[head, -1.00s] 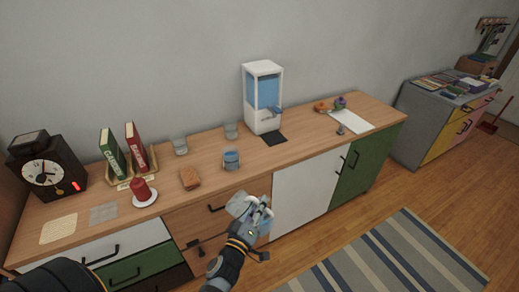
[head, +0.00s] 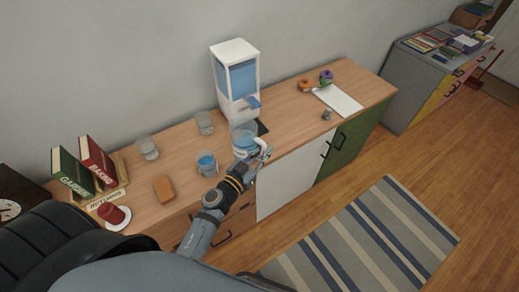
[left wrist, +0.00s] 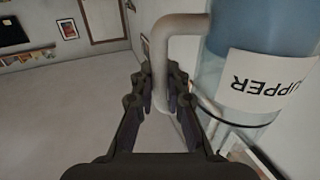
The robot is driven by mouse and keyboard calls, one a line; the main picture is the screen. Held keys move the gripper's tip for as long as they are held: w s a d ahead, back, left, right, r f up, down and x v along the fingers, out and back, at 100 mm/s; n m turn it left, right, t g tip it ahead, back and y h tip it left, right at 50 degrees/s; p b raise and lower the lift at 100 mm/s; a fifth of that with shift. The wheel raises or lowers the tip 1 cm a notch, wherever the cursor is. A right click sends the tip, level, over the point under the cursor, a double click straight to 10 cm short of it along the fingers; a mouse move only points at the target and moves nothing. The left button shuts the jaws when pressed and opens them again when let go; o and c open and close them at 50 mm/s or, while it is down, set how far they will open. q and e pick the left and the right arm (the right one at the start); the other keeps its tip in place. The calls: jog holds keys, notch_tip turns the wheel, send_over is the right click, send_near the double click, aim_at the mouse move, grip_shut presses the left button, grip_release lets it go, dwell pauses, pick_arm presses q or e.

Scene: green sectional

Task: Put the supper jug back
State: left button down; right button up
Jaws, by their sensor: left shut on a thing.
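The supper jug (head: 243,138) is clear with blue liquid in it and a pale handle. In the left wrist view the jug (left wrist: 245,75) fills the right side, its white label reading "UPPER" upside down. My left gripper (head: 258,160) is shut on the handle (left wrist: 165,55), with a finger on each side of it. In the head view the jug is just in front of the white water dispenser (head: 237,80), by the dark mat (head: 262,128). I cannot tell whether its base touches anything. My right gripper is not in view.
A cup of blue liquid (head: 207,164) and two clear glasses (head: 148,149) (head: 204,123) stand left of the jug. A brown block (head: 163,189), a red candle (head: 111,213) and books (head: 97,160) are farther left. White paper (head: 339,100) lies to the right.

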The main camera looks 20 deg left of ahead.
pick_arm(q)
jog(key=w+a+f+b, duration=0.1)
jog(key=w+f+b, duration=0.1)
jog(key=w+f, duration=0.1)
jog(key=w+f+b, duration=0.3)
jog(key=f, duration=0.1)
jog(key=w+a+f+b, duration=0.1)
jog(key=w+f+b, duration=0.1)
jog(key=w+f, duration=0.1)
jog(key=shift+a+f+b, duration=0.35)
jog(key=shift+f+b, duration=0.05)
jog(key=shift+f, duration=0.25)
jog(key=shift+r, duration=0.2)
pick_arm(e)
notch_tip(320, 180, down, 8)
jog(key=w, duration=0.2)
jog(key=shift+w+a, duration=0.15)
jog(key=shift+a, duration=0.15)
pick_arm(q)
jog(key=shift+f, duration=0.2)
jog(key=c, duration=1.4)
grip_release()
jog(key=shift+o, duration=0.2)
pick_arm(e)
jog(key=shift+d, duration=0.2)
